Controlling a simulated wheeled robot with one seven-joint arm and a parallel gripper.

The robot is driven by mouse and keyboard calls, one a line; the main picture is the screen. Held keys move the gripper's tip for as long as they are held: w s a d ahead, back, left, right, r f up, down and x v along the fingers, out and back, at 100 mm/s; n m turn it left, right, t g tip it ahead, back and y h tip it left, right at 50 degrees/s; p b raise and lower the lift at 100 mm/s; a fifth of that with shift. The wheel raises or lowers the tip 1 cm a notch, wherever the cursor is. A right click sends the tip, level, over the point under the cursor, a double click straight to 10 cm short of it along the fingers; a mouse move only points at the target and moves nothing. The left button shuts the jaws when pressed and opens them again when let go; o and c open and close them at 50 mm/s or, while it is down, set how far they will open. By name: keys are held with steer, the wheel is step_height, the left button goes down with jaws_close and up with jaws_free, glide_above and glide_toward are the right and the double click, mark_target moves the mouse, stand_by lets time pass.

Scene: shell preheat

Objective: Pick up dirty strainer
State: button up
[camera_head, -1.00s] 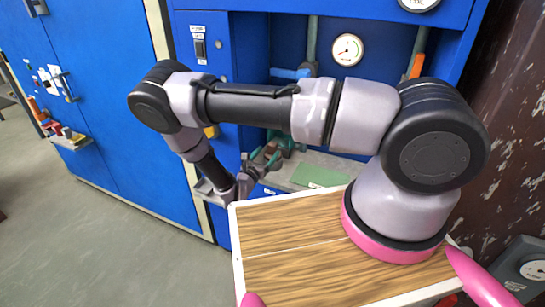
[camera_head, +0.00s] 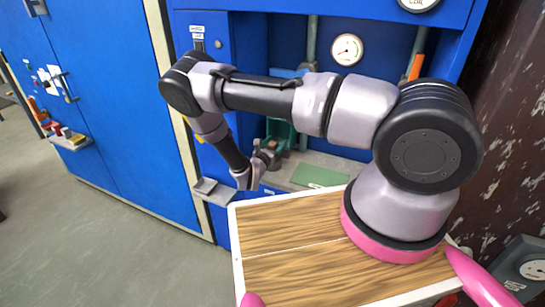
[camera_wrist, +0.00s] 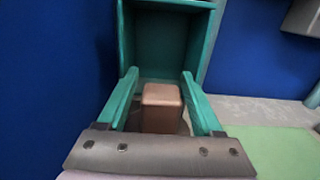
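A brown, block-shaped piece (camera_wrist: 162,106), which seems to be the dirty strainer, stands in front of an open teal housing (camera_wrist: 165,40) in the wrist view. My gripper (camera_wrist: 160,76) is open, with a teal finger on each side of the piece. Narrow gaps show between the fingers and the piece, so it does not look clamped. The lower part of the piece is hidden behind the metal bar at the bottom. In the head view, my gripper (camera_head: 267,157) is at the teal housing (camera_head: 279,130), and its fingers are hard to make out.
A green mat (camera_head: 320,175) lies on the grey shelf to the right of the housing. A wood-topped surface (camera_head: 290,235) with a white rim is in front. Blue panels (camera_head: 95,90) stand left of the shelf, and a small grey ledge (camera_head: 212,191) juts out below.

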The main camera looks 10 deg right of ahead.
jaws_close()
steer(key=shift+r, duration=0.15)
